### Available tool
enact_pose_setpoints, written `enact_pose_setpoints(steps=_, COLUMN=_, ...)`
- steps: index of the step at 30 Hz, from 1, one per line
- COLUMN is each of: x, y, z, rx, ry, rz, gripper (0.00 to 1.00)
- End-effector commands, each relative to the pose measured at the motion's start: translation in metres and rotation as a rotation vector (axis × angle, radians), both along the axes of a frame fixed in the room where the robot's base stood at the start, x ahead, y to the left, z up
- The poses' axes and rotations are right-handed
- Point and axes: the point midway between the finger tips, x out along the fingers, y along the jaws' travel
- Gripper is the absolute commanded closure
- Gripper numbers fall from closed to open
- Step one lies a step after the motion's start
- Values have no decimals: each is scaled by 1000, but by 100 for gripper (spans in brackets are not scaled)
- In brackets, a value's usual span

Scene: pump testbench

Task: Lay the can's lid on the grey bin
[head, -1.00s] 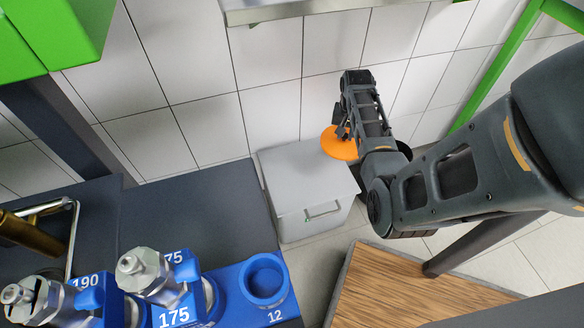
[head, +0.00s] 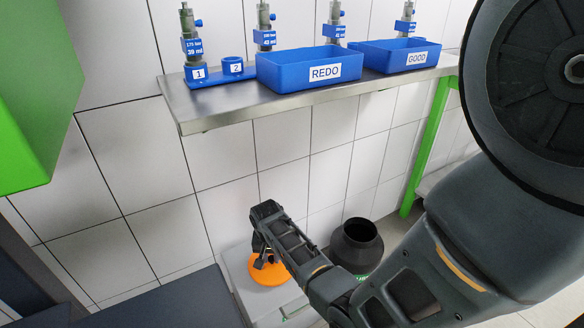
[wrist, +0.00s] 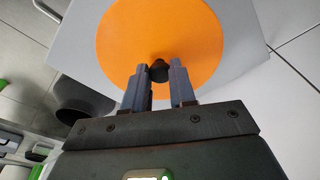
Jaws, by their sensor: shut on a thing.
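The can's lid is an orange disc (head: 268,270) with a small black knob (wrist: 159,71), and it lies flat over the top of the grey bin. My gripper (wrist: 160,80) is shut on the knob, with one finger on each side of it. The grey bin (head: 238,264) stands on the floor by the tiled wall; its light top also shows around the lid in the wrist view (wrist: 75,35). I cannot tell whether the lid touches the bin's top. The black can (head: 357,243) stands open to the right of the bin, its round mouth facing up.
A metal shelf (head: 290,101) on the wall holds a blue REDO bin (head: 300,70), a blue GOOD bin (head: 395,55) and several pumps. A dark bench top (head: 180,305) is at the lower left. A green cabinet (head: 25,120) is at the left edge.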

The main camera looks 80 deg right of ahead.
Motion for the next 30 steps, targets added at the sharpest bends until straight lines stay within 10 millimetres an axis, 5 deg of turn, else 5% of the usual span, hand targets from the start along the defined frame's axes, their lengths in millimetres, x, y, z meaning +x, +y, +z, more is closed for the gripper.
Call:
enact_pose_setpoints(steps=1, x=0, y=0, z=-21, rx=2, ry=1, rz=0, gripper=100)
enact_pose_setpoints(steps=5, x=-1, y=-1, z=-38, rx=2, ry=1, rz=-1, gripper=100)
enact_pose_setpoints(steps=20, x=0, y=0, z=-47, rx=0, ry=0, rz=1, gripper=100)
enact_pose_setpoints(steps=21, x=0, y=-1, z=-47, rx=0, ry=0, rz=1, gripper=74)
enact_pose_setpoints(steps=30, x=0, y=0, z=-46, rx=0, ry=0, rz=1, gripper=49)
